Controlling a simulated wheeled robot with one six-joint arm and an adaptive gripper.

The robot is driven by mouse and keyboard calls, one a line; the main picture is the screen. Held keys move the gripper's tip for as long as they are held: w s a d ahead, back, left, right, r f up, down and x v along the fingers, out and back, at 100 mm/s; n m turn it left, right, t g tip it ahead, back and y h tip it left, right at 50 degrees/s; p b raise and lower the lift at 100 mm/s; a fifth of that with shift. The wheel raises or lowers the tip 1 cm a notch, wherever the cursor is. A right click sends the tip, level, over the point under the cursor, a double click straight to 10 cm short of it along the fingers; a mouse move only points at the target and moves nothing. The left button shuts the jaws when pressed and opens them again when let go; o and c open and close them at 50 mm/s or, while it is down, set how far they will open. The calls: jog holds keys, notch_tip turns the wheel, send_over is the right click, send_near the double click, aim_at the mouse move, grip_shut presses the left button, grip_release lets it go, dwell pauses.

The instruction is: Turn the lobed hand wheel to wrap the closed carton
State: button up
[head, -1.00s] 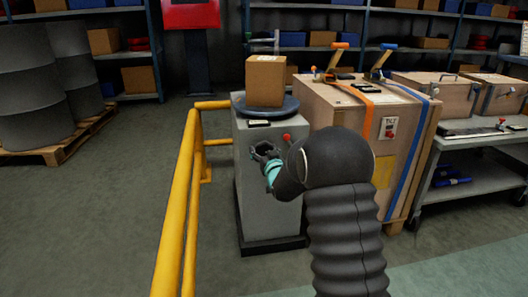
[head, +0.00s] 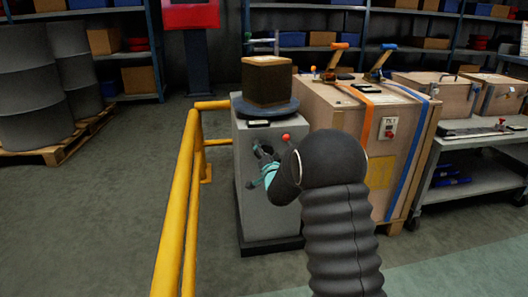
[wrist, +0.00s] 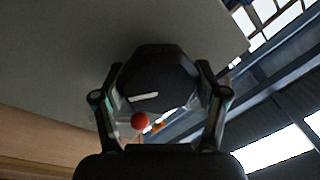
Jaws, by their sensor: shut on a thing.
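The carton (head: 267,80) stands closed on the round dark turntable (head: 265,108) on top of the grey machine cabinet (head: 268,215). Its sides look dark and glossy, and its top edge shows brown. The dark lobed hand wheel (wrist: 155,85) with a white mark fills the space between my fingers in the wrist view. In the head view my gripper (head: 262,165) is at the cabinet's front face, partly hidden by my arm. My gripper is shut on the hand wheel, one finger on each side.
A red ball knob (head: 286,137) sits just right of the wheel and also shows in the wrist view (wrist: 140,121). A yellow rail (head: 180,200) runs along the left. A wooden crate (head: 345,120) with straps stands close on the right.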

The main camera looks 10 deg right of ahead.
jog(key=shift+m, duration=0.4)
jog(key=o, duration=1.2)
jog(key=shift+c, duration=0.2)
jog(key=s+f, duration=0.1)
jog(key=s, duration=1.1)
jog(key=shift+d, duration=0.3)
jog(key=shift+f, duration=0.1)
